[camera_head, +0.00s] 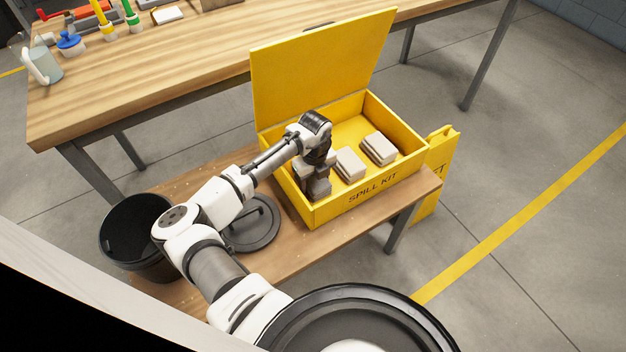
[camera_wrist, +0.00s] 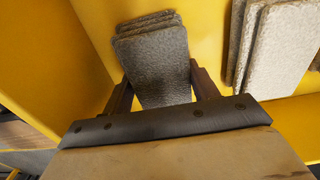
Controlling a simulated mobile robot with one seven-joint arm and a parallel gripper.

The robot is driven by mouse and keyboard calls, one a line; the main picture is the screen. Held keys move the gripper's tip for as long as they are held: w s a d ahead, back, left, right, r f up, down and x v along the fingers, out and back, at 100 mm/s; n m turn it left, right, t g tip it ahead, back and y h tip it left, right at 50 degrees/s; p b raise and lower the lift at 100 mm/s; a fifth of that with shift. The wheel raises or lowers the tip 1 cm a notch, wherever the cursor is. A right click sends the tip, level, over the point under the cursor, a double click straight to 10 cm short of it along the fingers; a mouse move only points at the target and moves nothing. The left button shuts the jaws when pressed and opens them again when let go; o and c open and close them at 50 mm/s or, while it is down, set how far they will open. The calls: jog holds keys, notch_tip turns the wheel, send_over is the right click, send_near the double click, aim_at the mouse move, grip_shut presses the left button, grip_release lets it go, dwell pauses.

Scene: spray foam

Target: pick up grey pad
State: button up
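The grey pads lie in small stacks inside the open yellow spill kit box (camera_head: 355,207). My gripper (camera_head: 319,190) reaches down into the box at its left side, over the leftmost stack, which it partly hides. In the wrist view a dark, shaded grey pad stack (camera_wrist: 155,62) lies between the two fingers of my gripper (camera_wrist: 162,85). The fingers are apart, one at each side edge of the stack. Any contact is hard to make out. Two lighter stacks, the middle stack (camera_head: 349,164) and the right stack (camera_head: 379,148), stand to the right.
The box stands on a low wooden bench (camera_head: 290,240), its lid (camera_head: 320,70) raised at the back. A black bin (camera_head: 133,236) and a round black lid (camera_head: 252,225) are to the left. A yellow folded sign (camera_head: 434,175) stands at right. A workbench (camera_head: 180,85) is behind.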

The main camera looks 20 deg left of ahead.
jog(key=shift+c, duration=1.3)
jog(key=shift+r, duration=0.2)
notch_tip(320, 180, up, 20)
jog(key=b, duration=0.1)
jog(key=shift+f+b, duration=0.15)
jog(key=shift+b, duration=0.2)
